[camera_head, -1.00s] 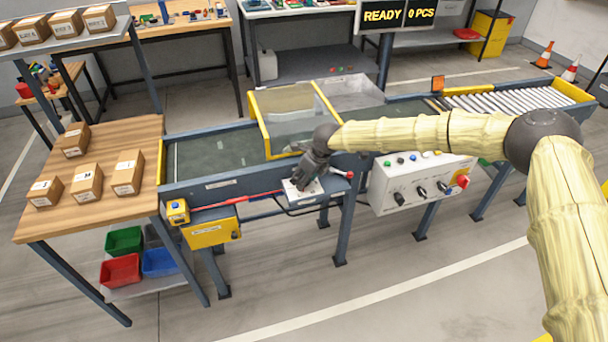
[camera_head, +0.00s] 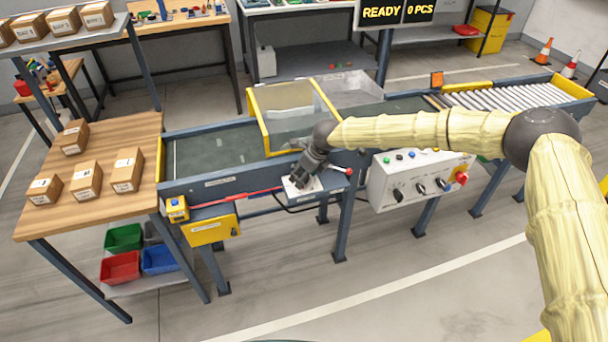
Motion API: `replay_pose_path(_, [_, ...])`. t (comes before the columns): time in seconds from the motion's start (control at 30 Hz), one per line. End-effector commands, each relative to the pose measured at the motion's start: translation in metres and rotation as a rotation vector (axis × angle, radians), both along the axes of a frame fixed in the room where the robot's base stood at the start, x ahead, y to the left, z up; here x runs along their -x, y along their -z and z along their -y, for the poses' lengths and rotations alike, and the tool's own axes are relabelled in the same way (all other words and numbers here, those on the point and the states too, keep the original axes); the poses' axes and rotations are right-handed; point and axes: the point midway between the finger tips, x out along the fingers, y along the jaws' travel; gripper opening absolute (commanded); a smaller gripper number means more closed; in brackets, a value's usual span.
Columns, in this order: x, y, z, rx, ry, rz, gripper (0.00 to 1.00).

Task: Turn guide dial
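My gripper (camera_head: 299,182) is at the front side of the conveyor (camera_head: 222,148), pointing down over a small white plate (camera_head: 312,187) mounted there. The guide dial is not clearly visible; the gripper covers the middle of that plate. The fingers are dark and small in this view, so I cannot tell whether they are open, shut or touching anything. A lever with a red knob (camera_head: 348,171) sticks out just right of the plate. A grey control box (camera_head: 418,182) with several black knobs, coloured buttons and a red stop button hangs further right.
A clear guard with a yellow frame (camera_head: 262,127) stands over the belt behind my gripper. A wooden table (camera_head: 95,222) with several cartons stands left. The floor in front is clear.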

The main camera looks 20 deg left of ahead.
Motion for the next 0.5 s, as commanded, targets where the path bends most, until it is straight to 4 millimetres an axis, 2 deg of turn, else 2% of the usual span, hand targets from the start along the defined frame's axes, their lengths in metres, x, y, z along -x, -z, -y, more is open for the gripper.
replay_pose_path(0.17, [0.001,-0.015,0.006,-0.001,0.000,0.001,0.57])
replay_pose_path(0.5, [0.010,-0.071,0.029,-0.001,0.001,0.001,0.57])
